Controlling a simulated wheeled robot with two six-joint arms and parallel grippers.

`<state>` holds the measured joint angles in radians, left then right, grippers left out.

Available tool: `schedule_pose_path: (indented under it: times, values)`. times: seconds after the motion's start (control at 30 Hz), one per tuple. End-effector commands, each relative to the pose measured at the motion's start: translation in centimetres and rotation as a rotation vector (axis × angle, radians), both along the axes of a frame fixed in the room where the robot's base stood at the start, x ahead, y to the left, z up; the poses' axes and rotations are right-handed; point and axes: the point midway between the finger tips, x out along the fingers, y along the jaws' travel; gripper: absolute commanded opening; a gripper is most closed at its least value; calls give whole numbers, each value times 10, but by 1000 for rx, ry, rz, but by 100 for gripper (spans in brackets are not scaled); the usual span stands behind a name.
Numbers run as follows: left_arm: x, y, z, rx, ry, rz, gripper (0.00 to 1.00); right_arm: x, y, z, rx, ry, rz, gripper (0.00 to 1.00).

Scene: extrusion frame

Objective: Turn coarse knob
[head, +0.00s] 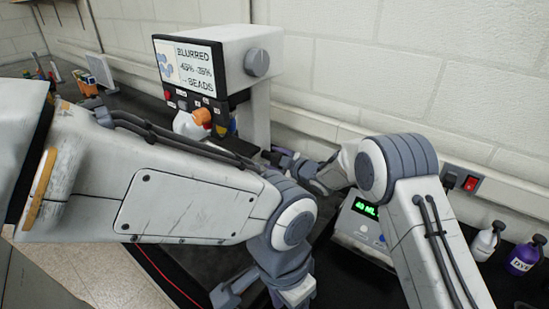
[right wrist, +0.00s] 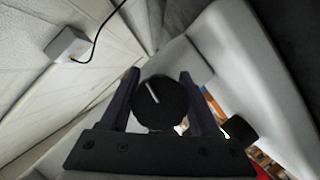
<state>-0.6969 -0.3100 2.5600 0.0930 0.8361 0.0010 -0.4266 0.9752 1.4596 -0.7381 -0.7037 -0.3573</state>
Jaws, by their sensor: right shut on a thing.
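The microscope-like instrument (head: 225,45) stands at the back with a screen reading "BLURRED" and "BEADS". In the right wrist view a round black knob (right wrist: 155,108) with a white line mark sits on its pale body (right wrist: 240,60). My right gripper (right wrist: 159,76) is shut on this knob, one finger on each side. In the head view my right gripper (head: 283,157) reaches to the lower right side of the instrument; the knob is hidden there. My left gripper (head: 255,296) hangs low at the front, away from the instrument; its opening is unclear.
A scale-like box with a green display (head: 362,226) stands under my right forearm. White (head: 486,242) and purple (head: 524,257) bottles stand at the right. A grey dial (head: 257,62) is on the instrument head. The brick wall is close behind. A second black knob (right wrist: 238,130) is nearby.

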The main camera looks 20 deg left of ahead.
Motion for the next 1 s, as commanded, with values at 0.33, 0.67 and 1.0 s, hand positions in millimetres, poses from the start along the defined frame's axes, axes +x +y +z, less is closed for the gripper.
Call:
schedule_pose_path:
  times: [0.33,0.67,1.0]
  values:
    - [0,0,41,0,0,2,55,-2,0,3,84,216,1,7]
    - [0,0,73,0,0,-3,55,-5,2,0,177,441,1,7]
    - [0,0,85,0,-1,-6,55,-6,2,-3,234,574,0,7]
